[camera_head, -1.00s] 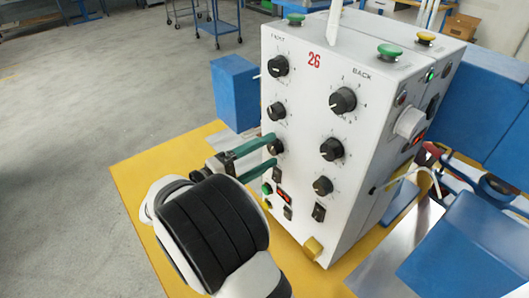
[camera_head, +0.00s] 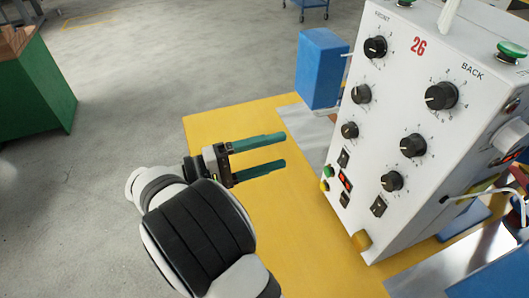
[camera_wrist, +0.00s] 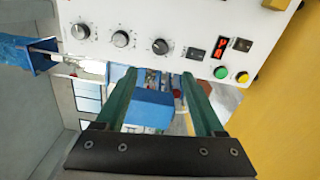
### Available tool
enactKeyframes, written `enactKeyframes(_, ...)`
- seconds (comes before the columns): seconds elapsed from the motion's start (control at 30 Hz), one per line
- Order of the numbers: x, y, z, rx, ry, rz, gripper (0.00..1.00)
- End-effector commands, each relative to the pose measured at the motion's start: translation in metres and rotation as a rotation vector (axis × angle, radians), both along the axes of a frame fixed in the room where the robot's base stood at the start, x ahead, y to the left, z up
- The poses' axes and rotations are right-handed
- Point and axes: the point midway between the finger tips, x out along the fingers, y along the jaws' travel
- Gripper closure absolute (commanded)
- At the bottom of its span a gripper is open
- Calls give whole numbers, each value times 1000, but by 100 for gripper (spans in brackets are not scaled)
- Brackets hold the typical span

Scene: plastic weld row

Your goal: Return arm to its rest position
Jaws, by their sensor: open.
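My gripper (camera_head: 284,152) has two green fingers, spread apart with nothing between them. In the head view it is over the yellow table top (camera_head: 220,125), to the left of the white control box and apart from it. The control box (camera_head: 440,52) carries the number 26, two columns of black knobs, and small switches and buttons low on its front. In the wrist view my gripper (camera_wrist: 162,80) points toward the lower edge of the box panel (camera_wrist: 190,15), where a row of knobs, a red display, and green and yellow buttons show.
A blue block (camera_head: 322,68) stands behind the gripper, left of the control box. A green cabinet (camera_head: 35,85) with a brown top stands at the far left. Grey floor (camera_head: 130,90) lies open between the cabinet and the table. Cables and metal plates are at the right.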

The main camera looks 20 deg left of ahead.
Motion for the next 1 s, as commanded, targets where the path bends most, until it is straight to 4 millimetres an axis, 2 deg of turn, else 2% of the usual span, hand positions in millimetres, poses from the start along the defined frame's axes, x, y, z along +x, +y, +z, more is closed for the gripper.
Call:
enactKeyframes(0.2,-11,11,0,1,-1,0,30)
enactKeyframes(0.53,-10,10,0,0,0,0,30)
enactKeyframes(0.6,-8,4,1,6,10,-15,30)
enactKeyframes(0.67,-3,-19,5,29,53,-74,30)
enactKeyframes(0.77,0,-103,11,143,207,-281,30)
enactKeyframes(0.8,-9,-145,10,227,286,-388,30)
enactKeyframes(0.87,-37,-202,4,394,394,-548,30)
enactKeyframes(0.9,-64,-233,-4,540,452,-655,30)
enactKeyframes(0.93,-89,-251,-11,670,488,-737,30)
enactKeyframes(1.0,-142,-267,-30,994,511,-893,30)
